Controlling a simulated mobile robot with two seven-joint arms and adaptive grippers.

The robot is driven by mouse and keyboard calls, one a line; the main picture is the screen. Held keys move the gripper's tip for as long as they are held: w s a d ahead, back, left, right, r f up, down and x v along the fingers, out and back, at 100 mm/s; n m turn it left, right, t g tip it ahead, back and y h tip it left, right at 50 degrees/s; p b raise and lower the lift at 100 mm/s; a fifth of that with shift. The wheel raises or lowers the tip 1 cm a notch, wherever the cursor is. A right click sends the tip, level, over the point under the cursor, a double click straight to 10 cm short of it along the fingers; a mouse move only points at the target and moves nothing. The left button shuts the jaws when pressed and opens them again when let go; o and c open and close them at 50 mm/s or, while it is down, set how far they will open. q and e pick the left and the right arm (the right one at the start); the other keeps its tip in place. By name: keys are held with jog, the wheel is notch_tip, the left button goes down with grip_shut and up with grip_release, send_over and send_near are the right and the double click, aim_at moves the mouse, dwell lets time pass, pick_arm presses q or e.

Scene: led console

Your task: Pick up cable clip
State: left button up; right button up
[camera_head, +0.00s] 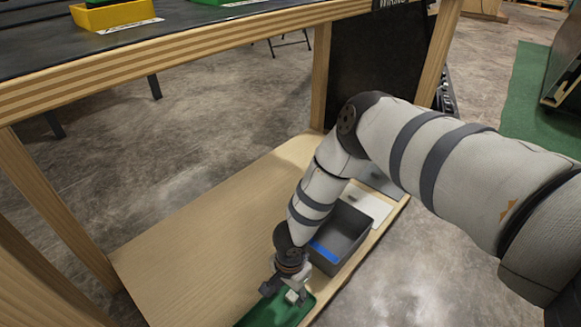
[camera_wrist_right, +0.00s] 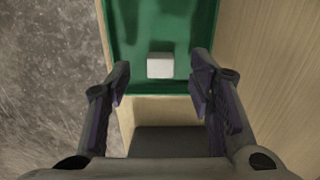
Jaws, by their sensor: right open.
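A small white block, which I take to be the cable clip (camera_wrist_right: 160,67), lies in a green tray (camera_wrist_right: 124,40) in the right wrist view. My right gripper (camera_wrist_right: 160,80) is open, with one finger on each side of the block in the picture and clear gaps to both. I cannot tell the height of the fingertips above it. In the head view my right gripper (camera_head: 283,291) hangs over the green tray (camera_head: 262,318) on the lower shelf. The white block (camera_head: 291,296) shows beside its fingers. My left gripper is not in view.
A dark grey bin (camera_head: 352,228) with a blue label stands on the wooden lower shelf (camera_head: 190,258), just behind the green tray. The shelf left of them is bare. The dark tabletop (camera_head: 40,45) above holds a yellow bin (camera_head: 112,15). Wooden legs frame the space.

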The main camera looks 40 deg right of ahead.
aim_at(291, 297)
notch_tip(291, 297, down, 3)
jog(key=shift+d+f+b, duration=0.15)
jog(key=shift+f+b, duration=0.05)
jog(key=shift+b, duration=0.2)
jog(key=shift+r, duration=0.1)
jog(key=shift+c, duration=0.3)
jog(key=c, duration=0.8)
